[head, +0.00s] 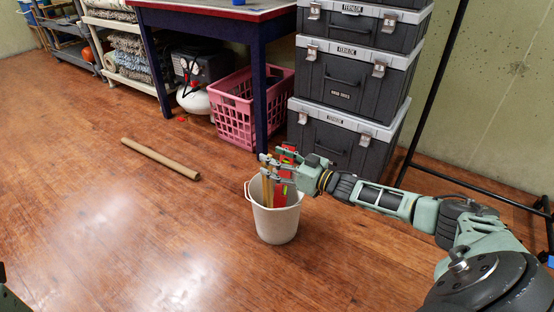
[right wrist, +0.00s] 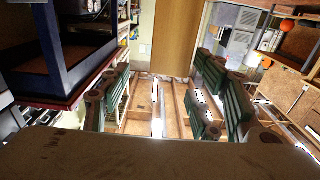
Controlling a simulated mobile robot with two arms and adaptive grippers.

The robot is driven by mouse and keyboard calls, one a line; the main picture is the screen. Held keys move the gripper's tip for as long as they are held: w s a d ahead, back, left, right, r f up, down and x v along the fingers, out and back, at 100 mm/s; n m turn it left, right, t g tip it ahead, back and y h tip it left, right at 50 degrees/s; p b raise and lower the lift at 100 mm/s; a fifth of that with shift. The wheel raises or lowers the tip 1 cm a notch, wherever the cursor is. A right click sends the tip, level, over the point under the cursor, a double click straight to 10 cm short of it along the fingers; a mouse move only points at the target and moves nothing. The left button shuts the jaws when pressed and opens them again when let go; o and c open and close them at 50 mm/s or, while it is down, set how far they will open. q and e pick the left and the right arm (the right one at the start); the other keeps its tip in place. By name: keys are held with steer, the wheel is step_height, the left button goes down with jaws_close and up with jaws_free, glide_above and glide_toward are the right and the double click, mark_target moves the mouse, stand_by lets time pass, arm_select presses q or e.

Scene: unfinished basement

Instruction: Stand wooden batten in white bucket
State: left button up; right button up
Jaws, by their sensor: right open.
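The white bucket (head: 277,228) stands upright on the wooden floor. A tan wooden batten (head: 267,190) stands in it, leaning on the left side of the opening. My right gripper (head: 272,165) is over the bucket, its fingers open near the batten's upper part; whether they touch it I cannot tell. In the right wrist view the two green fingers (right wrist: 163,100) are spread apart, with a tan wooden surface (right wrist: 178,38) at the top beyond them. The batten's lower end is hidden inside the bucket. My left gripper is not in view.
A red strip (head: 281,195) also stands in the bucket. A brown rod (head: 160,158) lies on the floor to the left. Stacked dark cases (head: 345,140), a pink basket (head: 236,112) and a table (head: 215,14) stand behind. The front left floor is clear.

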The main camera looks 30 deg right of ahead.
steer(key=v, duration=1.2)
stand_by(0.6)
